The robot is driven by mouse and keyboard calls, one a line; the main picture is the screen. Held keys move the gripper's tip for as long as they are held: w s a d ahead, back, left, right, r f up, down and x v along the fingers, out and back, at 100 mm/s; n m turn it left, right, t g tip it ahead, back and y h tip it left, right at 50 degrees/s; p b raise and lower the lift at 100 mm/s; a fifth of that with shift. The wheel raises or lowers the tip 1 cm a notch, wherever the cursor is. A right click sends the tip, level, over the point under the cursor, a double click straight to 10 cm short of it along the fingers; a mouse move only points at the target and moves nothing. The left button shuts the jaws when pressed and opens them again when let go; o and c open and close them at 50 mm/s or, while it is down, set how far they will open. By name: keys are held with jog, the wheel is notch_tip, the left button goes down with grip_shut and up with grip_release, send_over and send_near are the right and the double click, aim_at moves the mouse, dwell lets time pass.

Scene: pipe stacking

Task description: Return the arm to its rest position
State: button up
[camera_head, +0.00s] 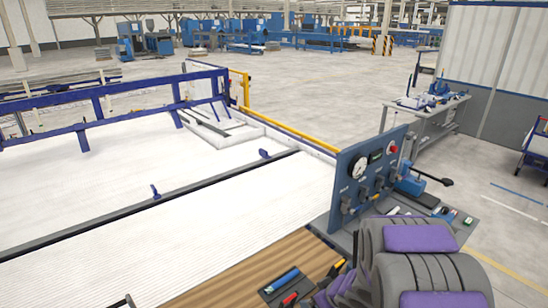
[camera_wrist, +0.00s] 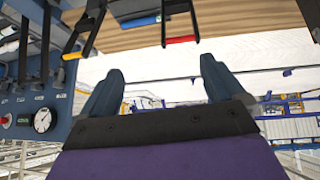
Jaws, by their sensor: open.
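In the wrist view, which looks upside down, my gripper (camera_wrist: 161,66) has its two dark fingers spread apart with nothing between them. A purple cover lies behind the fingers. In the head view, grey and purple parts of my arm (camera_head: 420,262) are folded close in at the bottom right, beside the control panel (camera_head: 366,180). My fingertips cannot be made out in the head view. The panel, with its round white gauge, also shows at the left of the wrist view (camera_wrist: 28,122).
A wooden bench top (camera_head: 245,270) with hand tools (camera_head: 285,283) lies close by. Left of it is a wide white ribbed surface (camera_head: 190,230) with blue rails (camera_head: 100,100) behind. A grey workbench (camera_head: 425,112) stands at right. Open floor (camera_head: 310,90) lies beyond.

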jog(key=s+d+m+g+h+b, duration=0.2)
jog(key=s+d+m+h+b, duration=0.35)
jog(key=s+d+b, duration=0.5)
jog(key=s+a+f+g+y+b, duration=0.1)
jog(key=s+a+g+b, duration=0.2)
jog(key=s, duration=0.9)
jog(key=s+a+f+m+g+y+b, duration=0.1)
jog(key=s+a+f+g+b, duration=0.1)
jog(key=s+a+b, duration=0.6)
jog(key=s+g, duration=0.1)
jog(key=s, duration=0.4)
jog(key=shift+a, duration=0.2)
jog(key=shift+w+f, duration=0.1)
